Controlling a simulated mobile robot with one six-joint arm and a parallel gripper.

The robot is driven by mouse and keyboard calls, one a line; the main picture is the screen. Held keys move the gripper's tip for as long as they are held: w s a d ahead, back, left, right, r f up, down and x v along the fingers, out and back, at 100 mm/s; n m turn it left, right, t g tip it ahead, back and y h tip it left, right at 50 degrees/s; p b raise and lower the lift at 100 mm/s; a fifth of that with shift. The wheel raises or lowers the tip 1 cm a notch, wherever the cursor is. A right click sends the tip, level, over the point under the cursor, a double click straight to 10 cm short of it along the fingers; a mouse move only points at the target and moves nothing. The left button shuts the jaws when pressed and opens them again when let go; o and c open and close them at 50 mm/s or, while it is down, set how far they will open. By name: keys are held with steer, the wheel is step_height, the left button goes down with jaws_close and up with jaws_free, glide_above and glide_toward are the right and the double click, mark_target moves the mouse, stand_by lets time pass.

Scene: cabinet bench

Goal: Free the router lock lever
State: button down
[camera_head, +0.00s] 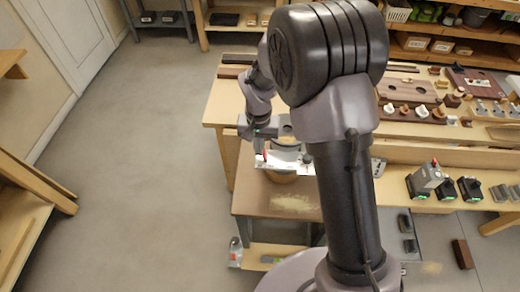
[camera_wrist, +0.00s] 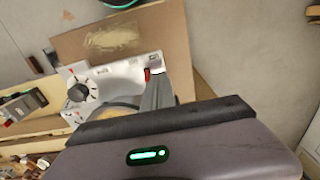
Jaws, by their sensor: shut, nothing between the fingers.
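The router (camera_wrist: 110,78) shows in the wrist view as a pale metal body with a black knob (camera_wrist: 78,92) on a dial. A small red piece (camera_wrist: 147,74), which looks like the lock lever, sits at its right end. My gripper (camera_wrist: 158,75) is shut and empty, with its grey fingertips right beside the red piece. I cannot tell whether they touch it. In the head view the router (camera_head: 284,157) stands at the bench's near-left end, and the red piece (camera_head: 265,154) shows at its left. My arm hides much of the router there.
The router stands by a brown board (camera_head: 248,197) with a patch of sawdust. Several dark battery-like blocks (camera_head: 446,189) stand on the ledge to the right. The bench behind holds wooden trays and small parts. The floor (camera_head: 130,170) at the left is clear.

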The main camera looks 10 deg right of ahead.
mark_target(258, 159)
steer(key=shift+s+d, duration=0.1)
steer(key=shift+d, duration=0.35)
steer(key=shift+a+r+p, duration=0.3)
steer(key=shift+r+p, duration=0.1)
steer(key=shift+r, duration=0.15)
steer(key=shift+a+r+p, duration=0.3)
steer(key=shift+r+p, duration=0.05)
steer(key=shift+r, duration=0.2)
step_height(258, 159, up, 7)
steer(key=p, duration=0.5)
steer(key=shift+f, duration=0.1)
